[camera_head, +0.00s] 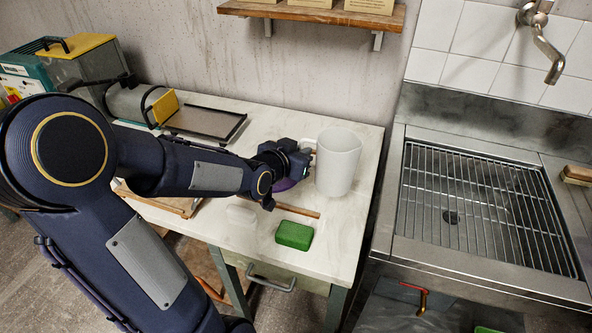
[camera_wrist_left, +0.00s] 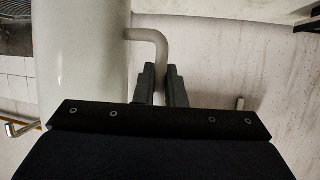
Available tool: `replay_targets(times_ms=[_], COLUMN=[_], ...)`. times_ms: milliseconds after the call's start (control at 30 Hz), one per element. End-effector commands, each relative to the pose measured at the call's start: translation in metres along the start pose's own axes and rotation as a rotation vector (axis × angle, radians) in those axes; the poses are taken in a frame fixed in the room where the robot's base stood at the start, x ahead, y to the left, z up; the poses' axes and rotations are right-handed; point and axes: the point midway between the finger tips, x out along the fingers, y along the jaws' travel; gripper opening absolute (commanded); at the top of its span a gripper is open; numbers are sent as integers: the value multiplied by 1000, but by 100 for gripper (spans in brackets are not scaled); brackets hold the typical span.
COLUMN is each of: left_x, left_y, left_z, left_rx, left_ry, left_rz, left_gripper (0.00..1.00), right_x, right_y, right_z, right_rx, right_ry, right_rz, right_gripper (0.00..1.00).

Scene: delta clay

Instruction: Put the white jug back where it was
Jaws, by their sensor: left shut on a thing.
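The white jug (camera_head: 338,163) is upright over the right part of the white table, with its handle toward the left. I cannot tell whether its base touches the table top. My left gripper (camera_head: 309,153) reaches in from the left and is shut on the jug's handle. In the left wrist view the jug's pale body (camera_wrist_left: 80,60) fills the left side, and its handle (camera_wrist_left: 150,38) runs down between the two dark fingers (camera_wrist_left: 162,85). My right gripper is not in view.
A purple thing is partly hidden by my gripper. A sink with a metal grate (camera_head: 480,205) stands at right. A wooden shelf (camera_head: 310,14) hangs above.

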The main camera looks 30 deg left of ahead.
Motion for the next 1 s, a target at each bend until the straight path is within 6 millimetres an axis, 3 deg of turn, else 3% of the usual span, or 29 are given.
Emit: replay_targets(times_ms=[100, 300, 467, 667, 1000], left_x=[22, 43, 53, 63, 64], left_y=[-15, -28, -34, -34, -34], left_z=[19, 34, 41, 67, 69], left_rx=[-3, -1, -1, -1, 1], left_ry=[-7, -2, -1, -2, 2], left_rz=[-1, 0, 0, 1, 1], left_gripper=[0, 0, 0, 0, 0], right_x=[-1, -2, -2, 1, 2], right_y=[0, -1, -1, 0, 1], right_z=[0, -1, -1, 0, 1], right_rx=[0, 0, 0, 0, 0], right_ry=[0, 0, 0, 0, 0], right_rz=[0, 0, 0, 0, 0], right_gripper=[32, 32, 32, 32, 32])
